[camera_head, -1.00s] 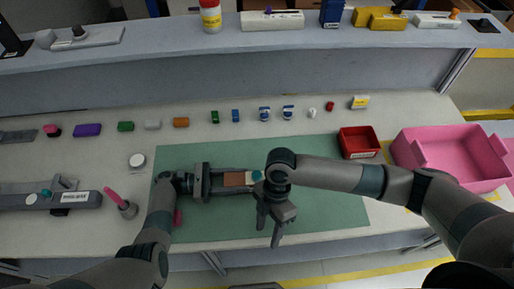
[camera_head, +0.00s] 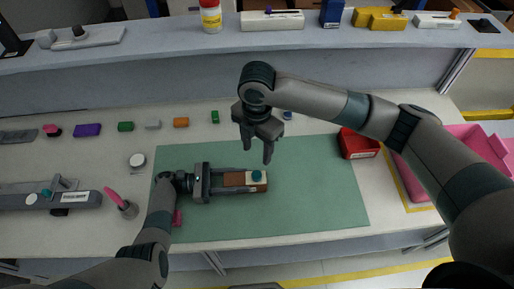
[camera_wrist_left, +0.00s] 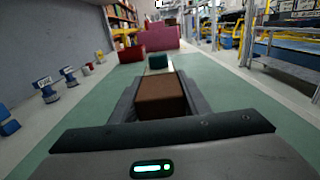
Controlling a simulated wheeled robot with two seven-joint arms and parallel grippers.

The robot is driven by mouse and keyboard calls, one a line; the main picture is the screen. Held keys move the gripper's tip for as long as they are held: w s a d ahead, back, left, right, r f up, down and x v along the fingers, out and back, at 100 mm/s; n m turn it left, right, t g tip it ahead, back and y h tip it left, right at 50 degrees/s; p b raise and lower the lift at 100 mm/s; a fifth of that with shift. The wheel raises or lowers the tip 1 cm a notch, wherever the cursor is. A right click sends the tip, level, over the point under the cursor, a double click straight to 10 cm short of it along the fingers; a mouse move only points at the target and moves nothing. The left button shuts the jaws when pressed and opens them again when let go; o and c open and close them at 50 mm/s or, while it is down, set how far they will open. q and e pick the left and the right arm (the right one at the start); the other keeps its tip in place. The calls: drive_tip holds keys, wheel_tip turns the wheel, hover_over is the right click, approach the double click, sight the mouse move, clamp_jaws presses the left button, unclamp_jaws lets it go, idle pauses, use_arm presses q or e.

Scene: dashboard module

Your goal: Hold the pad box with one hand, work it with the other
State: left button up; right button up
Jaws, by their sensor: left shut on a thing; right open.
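The pad box (camera_head: 234,179) is a brown block with a cream end and a teal round pad (camera_head: 257,176) on top of that end. My left gripper (camera_head: 243,181) is shut on it from the left, one finger along each long side, over the green mat (camera_head: 300,210). In the left wrist view the brown block (camera_wrist_left: 162,95) lies between the two fingers, with the teal pad (camera_wrist_left: 154,60) at its far end. My right gripper (camera_head: 258,157) is open and empty, pointing down, just beyond the pad box in the picture and apart from it.
A red tray (camera_head: 359,154) and a pink crate (camera_head: 482,136) stand at the right, partly behind my right arm. Small coloured items, such as a purple block (camera_head: 87,130), line the back. A pink-handled tool (camera_head: 115,199) stands left of the mat. The mat's right part is clear.

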sight(257, 174)
drive_tip(key=shift+f, duration=0.1)
drive_tip(key=shift+f, duration=5.95)
drive_tip(key=c, duration=1.1)
drive_tip(key=shift+r, duration=0.2)
drive_tip(key=shift+r, duration=2.85)
